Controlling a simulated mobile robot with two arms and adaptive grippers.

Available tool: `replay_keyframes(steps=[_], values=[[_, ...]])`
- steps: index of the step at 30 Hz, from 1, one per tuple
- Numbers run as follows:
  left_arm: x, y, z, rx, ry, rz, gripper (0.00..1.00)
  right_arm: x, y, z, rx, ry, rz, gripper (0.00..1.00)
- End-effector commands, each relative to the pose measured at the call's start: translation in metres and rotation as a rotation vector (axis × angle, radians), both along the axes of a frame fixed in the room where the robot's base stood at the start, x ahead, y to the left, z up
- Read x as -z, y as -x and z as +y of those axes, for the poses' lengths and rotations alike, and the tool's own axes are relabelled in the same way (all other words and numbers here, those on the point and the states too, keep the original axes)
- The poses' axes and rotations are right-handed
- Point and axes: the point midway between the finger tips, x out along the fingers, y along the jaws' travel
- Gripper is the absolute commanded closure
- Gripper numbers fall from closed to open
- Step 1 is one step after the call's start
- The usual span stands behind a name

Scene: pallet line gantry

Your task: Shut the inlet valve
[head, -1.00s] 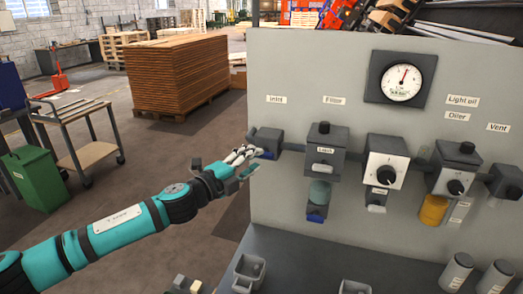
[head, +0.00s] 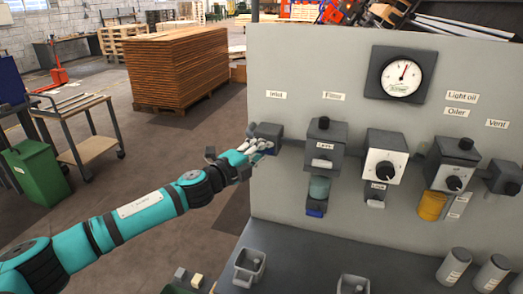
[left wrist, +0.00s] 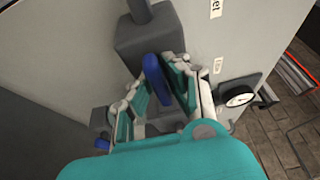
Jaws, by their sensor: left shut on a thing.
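The inlet valve (head: 268,132) is a dark grey block at the left end of the panel, under a label that seems to read "Inlet". Its blue lever handle (left wrist: 154,72) shows in the left wrist view, below the grey valve body (left wrist: 150,38). My left gripper (head: 258,147) is at the valve, its fingers at the block's lower front. In the left wrist view its fingers (left wrist: 158,82) lie on both sides of the blue handle, shut on it. In the head view the fingers mostly hide the handle. My right gripper is not in view.
To the right on the panel are a filter unit (head: 325,143), a pressure regulator (head: 387,153), an oiler (head: 452,165) and a pressure gauge (head: 402,76). Grey cups (head: 249,267) stand on the bench (head: 310,264) below.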

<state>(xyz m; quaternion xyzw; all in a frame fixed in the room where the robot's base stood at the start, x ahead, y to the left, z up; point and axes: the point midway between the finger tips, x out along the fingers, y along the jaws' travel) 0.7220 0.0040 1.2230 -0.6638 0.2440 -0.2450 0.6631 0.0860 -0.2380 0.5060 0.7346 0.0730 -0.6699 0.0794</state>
Motion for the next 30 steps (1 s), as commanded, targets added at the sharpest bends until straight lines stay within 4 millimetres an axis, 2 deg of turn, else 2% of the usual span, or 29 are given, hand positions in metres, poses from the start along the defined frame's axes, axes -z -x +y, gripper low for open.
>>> replay_keyframes(steps=[30], values=[[0.003, 0.001, -0.001, 0.002, 0.104, 0.037, 1.00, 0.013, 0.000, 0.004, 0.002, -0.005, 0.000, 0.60]])
